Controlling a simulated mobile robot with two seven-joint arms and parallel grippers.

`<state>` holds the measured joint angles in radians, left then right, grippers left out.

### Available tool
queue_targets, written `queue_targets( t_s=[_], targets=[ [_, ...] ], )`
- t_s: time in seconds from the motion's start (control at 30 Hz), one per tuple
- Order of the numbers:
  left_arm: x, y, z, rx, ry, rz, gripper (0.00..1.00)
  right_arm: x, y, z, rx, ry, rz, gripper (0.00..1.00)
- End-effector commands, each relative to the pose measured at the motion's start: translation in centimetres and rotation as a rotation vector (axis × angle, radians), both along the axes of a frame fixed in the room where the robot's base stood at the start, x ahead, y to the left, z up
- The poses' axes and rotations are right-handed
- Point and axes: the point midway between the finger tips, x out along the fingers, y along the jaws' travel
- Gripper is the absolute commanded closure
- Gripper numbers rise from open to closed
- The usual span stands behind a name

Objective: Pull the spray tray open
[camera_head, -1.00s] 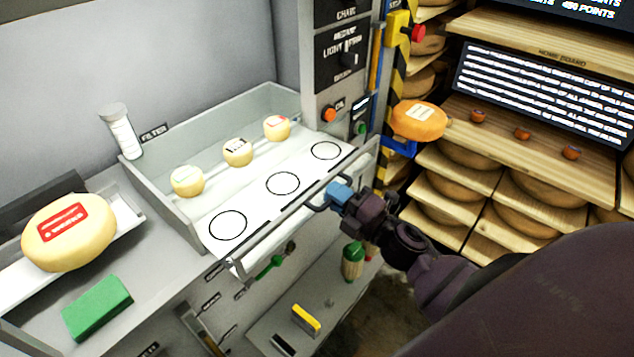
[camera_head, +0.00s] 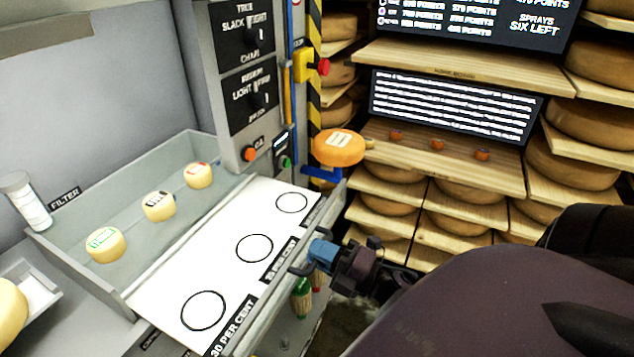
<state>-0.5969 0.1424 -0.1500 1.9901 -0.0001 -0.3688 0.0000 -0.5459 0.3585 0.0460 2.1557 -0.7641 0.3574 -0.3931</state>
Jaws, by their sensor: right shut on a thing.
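The spray tray (camera_head: 222,262) is a white sliding board with three black circles and percent labels along its front. It stands out from the grey bin at the left. My right gripper (camera_head: 318,254), with blue fingers, is shut on the tray's dark handle (camera_head: 297,269) at the front edge. The fingers partly hide the handle. Three small pale cheeses, the middle one (camera_head: 158,206) among them, sit in the bin behind the board. My left gripper is not in view.
An orange cheese wheel (camera_head: 338,148) sits on a blue holder beyond the tray's right end. Wooden shelves with cheese wheels (camera_head: 570,163) stand at the right. A white filter cylinder (camera_head: 26,203) stands at the left.

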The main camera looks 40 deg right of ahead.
Motion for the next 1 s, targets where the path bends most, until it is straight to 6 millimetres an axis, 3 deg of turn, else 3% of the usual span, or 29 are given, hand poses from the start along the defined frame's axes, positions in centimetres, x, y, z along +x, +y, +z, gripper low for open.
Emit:
queue_targets(
  t_s=[0.07,0.1,0.23,0.63,1.0],
  targets=[
    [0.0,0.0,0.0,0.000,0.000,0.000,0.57,0.0,0.0,0.0,0.000,0.000,0.000,1.00],
    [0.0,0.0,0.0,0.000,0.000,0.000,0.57,0.0,0.0,0.0,0.000,0.000,0.000,0.81],
    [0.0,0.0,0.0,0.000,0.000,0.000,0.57,0.0,0.0,0.0,0.000,0.000,0.000,0.64],
    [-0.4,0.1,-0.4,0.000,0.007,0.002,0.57,-0.7,-0.3,-0.3,0.000,0.002,-0.002,0.64],
    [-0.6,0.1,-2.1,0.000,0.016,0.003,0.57,-6.5,-2.3,-1.6,0.001,0.006,-0.004,0.64]
  ],
)
